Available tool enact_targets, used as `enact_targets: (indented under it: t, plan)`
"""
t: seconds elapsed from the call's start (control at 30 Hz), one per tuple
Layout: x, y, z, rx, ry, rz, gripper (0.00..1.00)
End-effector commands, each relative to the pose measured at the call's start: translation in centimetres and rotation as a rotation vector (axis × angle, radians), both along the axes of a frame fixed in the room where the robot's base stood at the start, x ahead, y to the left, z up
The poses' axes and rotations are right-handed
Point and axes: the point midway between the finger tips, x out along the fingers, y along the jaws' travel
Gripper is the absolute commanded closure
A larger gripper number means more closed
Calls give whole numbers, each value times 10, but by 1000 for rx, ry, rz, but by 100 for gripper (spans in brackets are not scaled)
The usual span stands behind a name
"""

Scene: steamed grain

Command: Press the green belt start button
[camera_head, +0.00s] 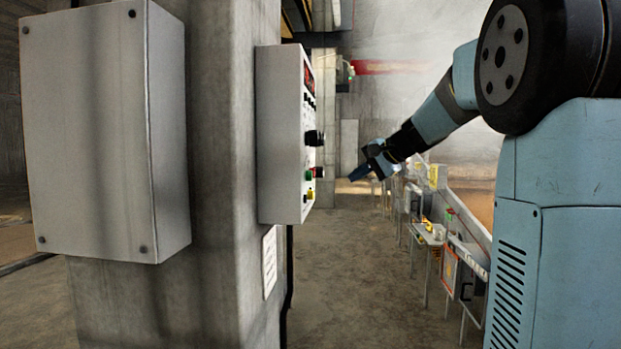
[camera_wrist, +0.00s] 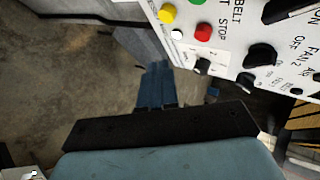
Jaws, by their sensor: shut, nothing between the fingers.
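The green button (camera_head: 309,175) sits on the side face of a grey control box (camera_head: 278,130) on a concrete pillar. In the wrist view the green button (camera_wrist: 197,2) is cut by the top edge, beside the word BELT. A red button (camera_wrist: 203,31) marked STOP is just below it, and a yellow button (camera_wrist: 167,14) is to its left. My gripper (camera_head: 354,177) is shut and empty, to the right of the panel and apart from it. In the wrist view its blue fingers (camera_wrist: 155,75) point up the picture, below and left of the buttons.
Black knobs (camera_wrist: 260,56) stick out of the panel (camera_wrist: 232,50). A large grey box (camera_head: 85,130) hangs on the pillar (camera_head: 215,150) at the left. A conveyor line (camera_head: 440,235) runs along the right. The floor (camera_head: 350,270) between the pillar and the line is clear.

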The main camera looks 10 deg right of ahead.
Motion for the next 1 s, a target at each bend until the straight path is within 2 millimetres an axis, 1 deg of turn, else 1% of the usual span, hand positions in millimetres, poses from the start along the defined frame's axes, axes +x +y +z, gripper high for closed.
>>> enact_targets:
  t: [0.4,0.6,0.8,1.0]
  plan:
    - [15,47,0,-1,0,3,100]
    - [21,65,0,-1,-1,2,100]
    - [24,75,0,0,0,1,100]
    - [24,77,0,0,0,0,100]
